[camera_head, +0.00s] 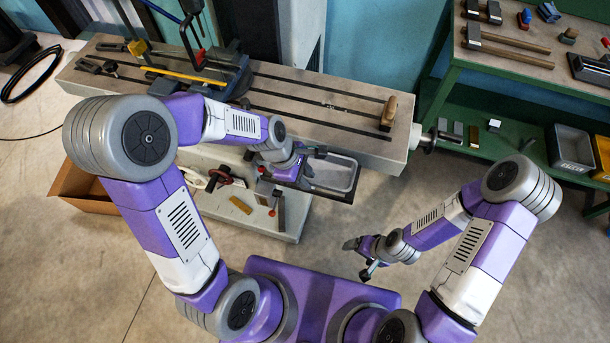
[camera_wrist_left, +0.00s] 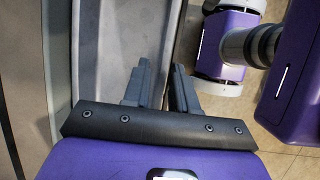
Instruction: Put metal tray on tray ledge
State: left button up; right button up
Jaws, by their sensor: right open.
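The metal tray (camera_head: 336,175) is a shallow grey tray in front of the long bench. It fills the upper left of the left wrist view (camera_wrist_left: 103,55). My left gripper (camera_head: 302,160) is at the tray's left side. My right gripper (camera_head: 362,258) is open and empty, well apart from the tray.
The long grey slotted bench (camera_head: 300,113) carries a wooden-handled block (camera_head: 388,112) at its right end and a vise-like machine at its left. A lower slab (camera_head: 285,228) holds small tools. A green workbench (camera_head: 455,75) stands at the right. The floor between is clear.

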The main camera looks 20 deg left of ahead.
pick_arm(q)
jog(key=p+v, duration=0.4)
jog(key=v, duration=0.8)
jog(key=shift+a, duration=0.1)
